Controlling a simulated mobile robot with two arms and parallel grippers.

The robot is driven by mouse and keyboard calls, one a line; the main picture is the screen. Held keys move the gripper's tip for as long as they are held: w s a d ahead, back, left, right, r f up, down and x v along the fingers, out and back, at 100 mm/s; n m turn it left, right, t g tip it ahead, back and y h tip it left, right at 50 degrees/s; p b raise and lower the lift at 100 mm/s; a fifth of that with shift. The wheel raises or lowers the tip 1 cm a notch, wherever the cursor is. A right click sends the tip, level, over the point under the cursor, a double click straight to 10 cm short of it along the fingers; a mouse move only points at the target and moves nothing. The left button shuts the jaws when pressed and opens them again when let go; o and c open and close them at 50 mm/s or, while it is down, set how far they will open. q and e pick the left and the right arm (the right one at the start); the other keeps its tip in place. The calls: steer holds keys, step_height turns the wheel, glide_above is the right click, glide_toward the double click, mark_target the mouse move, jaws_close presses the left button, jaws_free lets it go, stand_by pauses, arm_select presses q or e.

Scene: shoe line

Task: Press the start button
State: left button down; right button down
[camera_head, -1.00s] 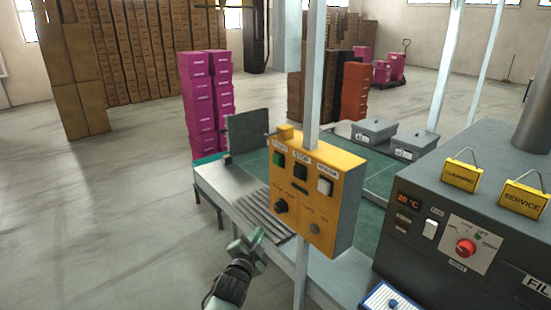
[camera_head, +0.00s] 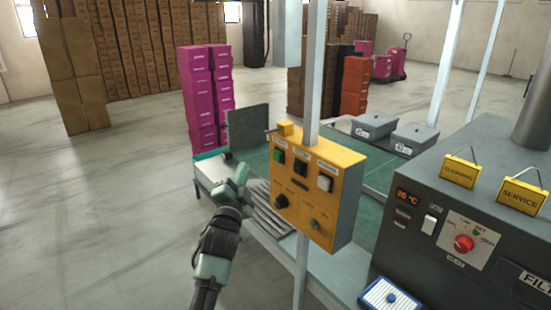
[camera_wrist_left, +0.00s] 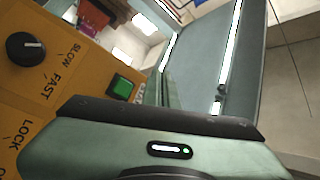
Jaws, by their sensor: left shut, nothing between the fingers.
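The yellow control box (camera_head: 318,195) is fixed to a pale post. Its green start button (camera_head: 279,156) is at the top left, with a black stop button (camera_head: 300,167) and a white button (camera_head: 324,183) to the right. My left gripper (camera_head: 240,178) is shut and empty, to the left of the box and a little lower than the start button, apart from it in the head view. In the left wrist view the green button (camera_wrist_left: 122,87) shows just beyond the gripper body (camera_wrist_left: 160,145), near a black knob (camera_wrist_left: 25,48). My right gripper is not in view.
A grey machine (camera_head: 470,225) with a red knob stands at the right. A blue-and-white pad (camera_head: 390,299) lies in front of it. The green-topped conveyor table (camera_head: 345,265) runs behind and below the box. Magenta boxes (camera_head: 205,95) are stacked beyond. Open floor lies at the left.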

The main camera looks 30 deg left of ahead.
mark_target(278, 156)
arm_select(q)
steer(key=w+d+b, duration=0.3)
steer(key=w+b, duration=0.1)
steer(key=w, duration=0.3)
steer(key=shift+w, duration=0.3)
steer(key=shift+d, duration=0.1)
stand_by(1.6)
steer(key=shift+w+f, duration=0.1)
steer(key=shift+w+d, duration=0.15)
steer(key=shift+w, duration=0.15)
